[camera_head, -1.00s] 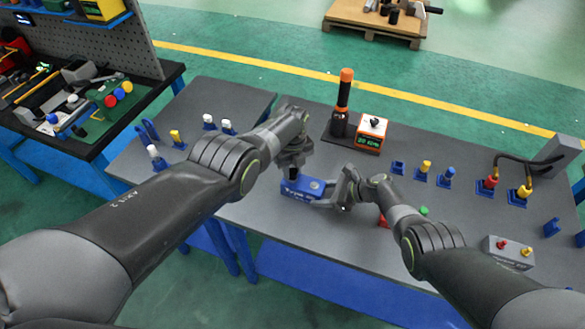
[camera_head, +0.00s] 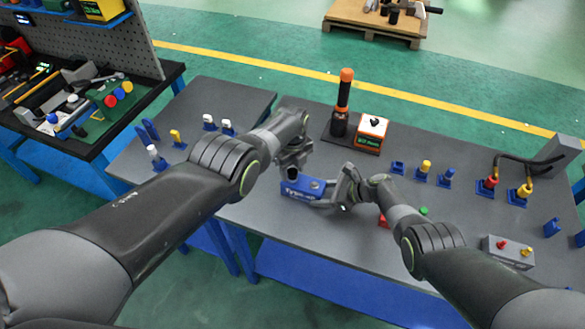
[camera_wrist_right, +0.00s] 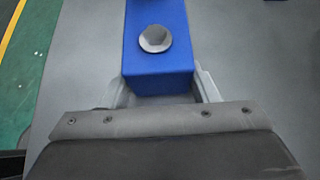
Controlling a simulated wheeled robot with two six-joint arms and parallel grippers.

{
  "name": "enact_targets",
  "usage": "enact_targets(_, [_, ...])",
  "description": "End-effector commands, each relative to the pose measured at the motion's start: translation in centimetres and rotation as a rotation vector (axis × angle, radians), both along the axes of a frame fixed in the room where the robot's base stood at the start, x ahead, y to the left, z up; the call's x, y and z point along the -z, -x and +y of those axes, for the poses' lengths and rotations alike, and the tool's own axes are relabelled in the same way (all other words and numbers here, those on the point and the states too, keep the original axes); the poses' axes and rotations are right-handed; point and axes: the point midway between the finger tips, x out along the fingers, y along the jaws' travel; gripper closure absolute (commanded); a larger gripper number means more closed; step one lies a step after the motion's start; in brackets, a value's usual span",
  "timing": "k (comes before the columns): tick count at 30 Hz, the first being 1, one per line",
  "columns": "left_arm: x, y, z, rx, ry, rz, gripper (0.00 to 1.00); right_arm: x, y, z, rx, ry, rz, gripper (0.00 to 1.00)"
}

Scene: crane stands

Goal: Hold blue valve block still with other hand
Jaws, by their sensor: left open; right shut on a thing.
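The blue valve block (camera_head: 303,188) lies on the grey table near its front edge. It has white lettering on its front side and a round silver cap on top, seen in the right wrist view (camera_wrist_right: 158,75). My right gripper (camera_head: 330,193) is shut on the block's right end, and its fingers show on both sides of the block in the right wrist view (camera_wrist_right: 160,95). My left gripper (camera_head: 294,168) is open and hangs just above the block's left part. It hides some of the block's far side, and its fingertips are hard to make out.
Behind the grippers stand an orange-topped black tool (camera_head: 343,100) and an orange box with a display (camera_head: 371,134). Small blue holders with yellow and blue plugs (camera_head: 424,170) stand to the right. A grey box with red and yellow knobs (camera_head: 508,252) sits front right.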

Motion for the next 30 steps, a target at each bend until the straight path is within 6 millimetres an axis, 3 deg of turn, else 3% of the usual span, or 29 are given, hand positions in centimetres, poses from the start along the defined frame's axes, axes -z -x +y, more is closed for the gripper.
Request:
enact_targets(6, [0.00, 0.01, -0.03, -0.238, 0.001, 0.000, 0.54, -0.02, -0.02, 0.00, 0.001, 0.000, -0.001, 0.77])
enact_targets(14, [-0.01, 0.01, -0.03, -0.361, 0.000, 0.000, 0.54, -0.02, -0.02, 0.00, 0.000, 0.000, 0.000, 0.77])
enact_targets(24, [-0.02, 0.02, -0.04, -0.705, -0.001, 0.000, 0.54, -0.02, -0.02, 0.00, 0.000, 0.000, 0.000, 0.77])
enact_targets(30, [-0.01, 0.01, -0.03, -0.794, 0.000, 0.000, 0.54, -0.02, -0.02, 0.00, 0.000, 0.000, 0.000, 0.77])
